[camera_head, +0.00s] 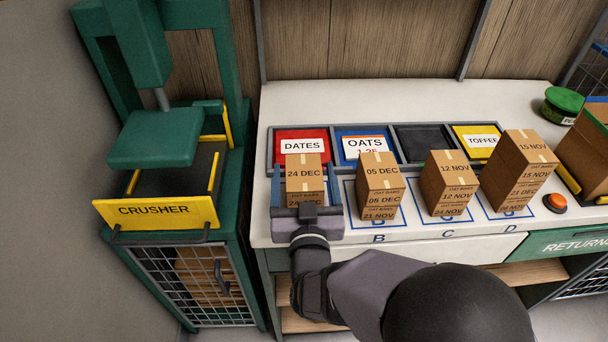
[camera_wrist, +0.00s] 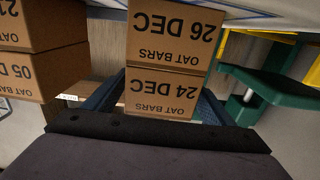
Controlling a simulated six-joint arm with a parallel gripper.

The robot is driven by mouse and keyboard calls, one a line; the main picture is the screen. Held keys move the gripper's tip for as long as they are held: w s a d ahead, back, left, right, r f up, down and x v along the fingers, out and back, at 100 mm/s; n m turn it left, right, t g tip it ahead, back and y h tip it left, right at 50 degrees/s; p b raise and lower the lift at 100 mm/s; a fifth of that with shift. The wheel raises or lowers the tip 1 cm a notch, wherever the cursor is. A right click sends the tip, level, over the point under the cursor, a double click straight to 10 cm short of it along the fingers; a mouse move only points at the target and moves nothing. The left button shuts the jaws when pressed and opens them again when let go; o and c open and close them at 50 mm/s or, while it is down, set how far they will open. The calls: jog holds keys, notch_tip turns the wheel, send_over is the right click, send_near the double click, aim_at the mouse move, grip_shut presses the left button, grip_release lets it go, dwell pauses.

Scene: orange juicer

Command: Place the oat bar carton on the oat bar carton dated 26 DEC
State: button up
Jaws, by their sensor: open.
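The oat bar carton dated 24 DEC (camera_head: 303,165) is on top of the leftmost stack on the counter. In the wrist view, which is upside down, the 24 DEC carton (camera_wrist: 160,93) rests on the oat bar carton dated 26 DEC (camera_wrist: 175,35), their edges roughly in line. In the head view the 26 DEC carton is hidden behind my gripper. My gripper (camera_head: 304,180) is open, with one blue finger on each side of the 24 DEC carton. Gaps show between the fingers and the carton in the wrist view.
To the right stand stacks topped 05 DEC (camera_head: 379,168), 12 NOV (camera_head: 449,168) and 15 NOV (camera_head: 530,150). Behind are bins labelled DATES (camera_head: 301,133), OATS (camera_head: 362,131) and TOFFEE. The green crusher (camera_head: 155,135) stands left. An orange button (camera_head: 555,202) is at the right.

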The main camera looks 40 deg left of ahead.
aim_at(305, 194)
jog(key=shift+r, duration=0.15)
jog(key=shift+s, duration=0.15)
jog(key=v, duration=0.4)
jog(key=p+v, duration=0.1)
jog(key=v, duration=0.4)
jog(key=shift+r, duration=0.25)
jog(key=shift+p, duration=1.1)
jog(key=shift+s+d+p, duration=0.1)
jog(key=shift+p, duration=0.4)
jog(key=p, duration=0.3)
jog(key=shift+s+d, duration=0.35)
jog(key=d+p, duration=0.1)
jog(key=p, duration=0.2)
jog(key=shift+s+f, duration=0.15)
jog(key=shift+s, duration=0.25)
jog(key=shift+d+p, duration=0.1)
jog(key=shift+p, duration=0.3)
jog(key=shift+s, duration=0.1)
